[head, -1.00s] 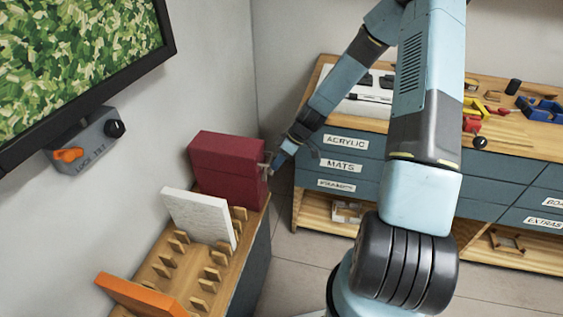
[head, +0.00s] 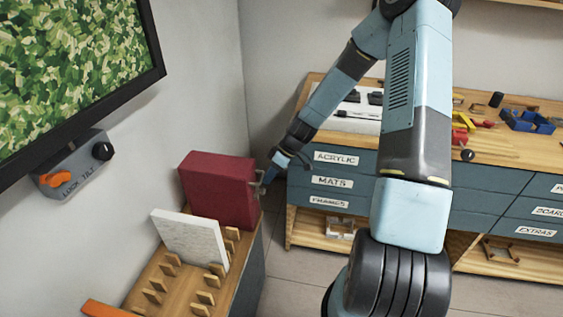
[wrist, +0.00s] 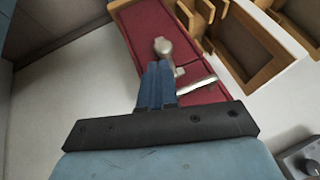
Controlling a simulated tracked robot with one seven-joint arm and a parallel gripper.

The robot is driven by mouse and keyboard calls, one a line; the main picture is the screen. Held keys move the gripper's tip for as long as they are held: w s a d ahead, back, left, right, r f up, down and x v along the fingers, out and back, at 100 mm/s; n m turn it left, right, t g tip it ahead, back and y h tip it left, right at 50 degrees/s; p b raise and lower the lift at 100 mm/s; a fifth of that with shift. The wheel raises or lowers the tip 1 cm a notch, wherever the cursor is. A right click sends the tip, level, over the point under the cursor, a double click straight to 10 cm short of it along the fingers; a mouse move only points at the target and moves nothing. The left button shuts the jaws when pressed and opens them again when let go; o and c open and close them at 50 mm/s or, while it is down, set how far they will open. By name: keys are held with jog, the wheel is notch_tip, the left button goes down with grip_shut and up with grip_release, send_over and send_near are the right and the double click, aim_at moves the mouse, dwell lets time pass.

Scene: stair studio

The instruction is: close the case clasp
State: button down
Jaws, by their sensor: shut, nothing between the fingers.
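The dark red case (head: 218,190) stands upright at the far end of the wooden rack, and its red side (wrist: 150,30) fills the middle of the wrist view. A metal clasp (wrist: 192,87) with a lever and a rounded knob (wrist: 163,46) is on that side. The clasp also shows small at the case's right edge in the head view (head: 258,186). My gripper (wrist: 157,66) is shut and empty, its blue fingers together beside the clasp, tips just below the knob. I cannot tell whether they touch the metal.
The wooden rack (head: 152,296) has several pegs and holds a white panel (head: 190,238) and an orange panel (head: 104,309). A wall box (head: 75,168) with an orange handle sits under the screen. A drawer bench (head: 328,157) stands behind my arm. Floor between is clear.

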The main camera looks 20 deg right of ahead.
jog(key=s+d+r, duration=0.2)
jog(key=d+r, duration=0.2)
jog(key=r, duration=0.5)
jog(key=s+d+r, duration=0.3)
jog(key=d+r, duration=0.1)
jog(key=r, duration=0.6)
jog(key=shift+s+d, duration=0.2)
jog(key=shift+d, duration=0.2)
jog(key=shift+r, duration=0.1)
